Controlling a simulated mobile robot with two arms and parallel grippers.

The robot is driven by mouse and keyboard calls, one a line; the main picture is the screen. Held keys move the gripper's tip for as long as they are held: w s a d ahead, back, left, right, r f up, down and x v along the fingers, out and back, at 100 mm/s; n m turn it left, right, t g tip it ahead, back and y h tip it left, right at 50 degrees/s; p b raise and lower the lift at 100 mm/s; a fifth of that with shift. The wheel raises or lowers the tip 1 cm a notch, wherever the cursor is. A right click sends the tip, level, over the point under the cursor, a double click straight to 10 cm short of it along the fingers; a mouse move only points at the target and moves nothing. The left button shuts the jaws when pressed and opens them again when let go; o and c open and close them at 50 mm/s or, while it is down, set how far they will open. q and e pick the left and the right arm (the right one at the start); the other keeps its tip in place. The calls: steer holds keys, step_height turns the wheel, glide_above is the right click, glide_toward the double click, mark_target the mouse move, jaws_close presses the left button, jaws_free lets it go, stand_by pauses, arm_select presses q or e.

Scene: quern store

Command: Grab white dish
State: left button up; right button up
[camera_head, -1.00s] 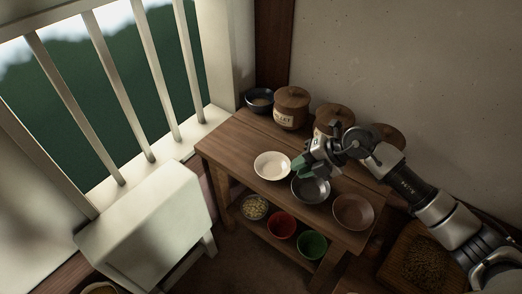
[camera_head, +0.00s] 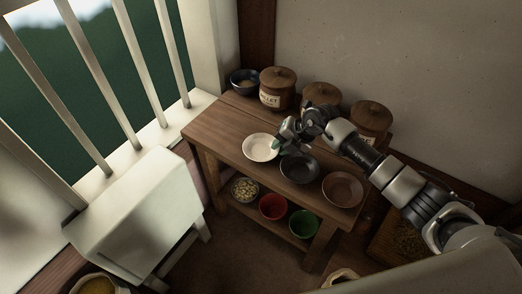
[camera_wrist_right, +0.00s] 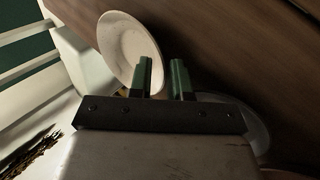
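The white dish (camera_head: 261,147) sits upright on the top of the wooden table (camera_head: 218,128), towards its left part. My right gripper (camera_head: 284,148) is at the dish's right rim, between it and the dark grey bowl (camera_head: 299,168). In the right wrist view, the white dish (camera_wrist_right: 125,40) is beside the green fingertips (camera_wrist_right: 162,75). The fingers are apart; one overlaps the dish and the other lies outside its rim. I cannot tell whether they touch it. My left gripper is not in view.
A brown bowl (camera_head: 342,189) stands at the table's right end. Lidded jars (camera_head: 278,89) and a dark blue bowl (camera_head: 244,82) line the back. Red (camera_head: 273,206) and green (camera_head: 303,223) bowls are on the lower shelf. A white stool (camera_head: 135,215) stands at left.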

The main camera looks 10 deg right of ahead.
steer(key=shift+w+a+f, duration=0.1)
steer(key=shift+a+f, duration=0.05)
steer(key=shift+f, duration=0.1)
steer(key=shift+c, duration=0.4)
jaws_close()
